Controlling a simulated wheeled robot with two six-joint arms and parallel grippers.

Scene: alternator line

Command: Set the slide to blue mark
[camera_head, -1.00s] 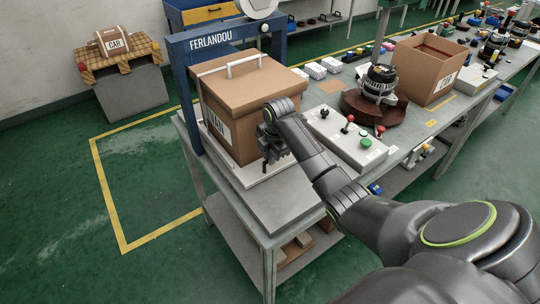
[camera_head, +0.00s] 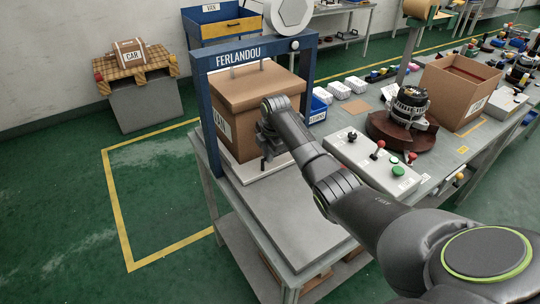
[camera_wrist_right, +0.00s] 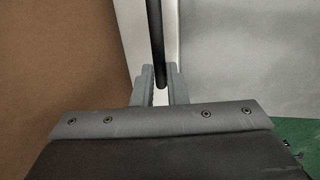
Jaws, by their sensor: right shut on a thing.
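A white slide plate (camera_head: 252,179) lies on the grey bench under a brown carton (camera_head: 262,98). The carton stands upright within the blue arch (camera_head: 203,100) lettered FERLANDOU. My right gripper (camera_head: 266,150) is low at the carton's near side. In the right wrist view its fingers (camera_wrist_right: 160,88) are shut on a thin black upright bar (camera_wrist_right: 157,38), which appears to be the slide's handle. The carton wall (camera_wrist_right: 60,60) is left of the bar and the white plate edge (camera_wrist_right: 134,35) is beside it. I cannot make out a blue mark. My left gripper is out of view.
To the right are a control box (camera_head: 362,165) with a red-knobbed lever and green button, an alternator (camera_head: 410,103) on a brown turntable, and an open carton (camera_head: 456,95).

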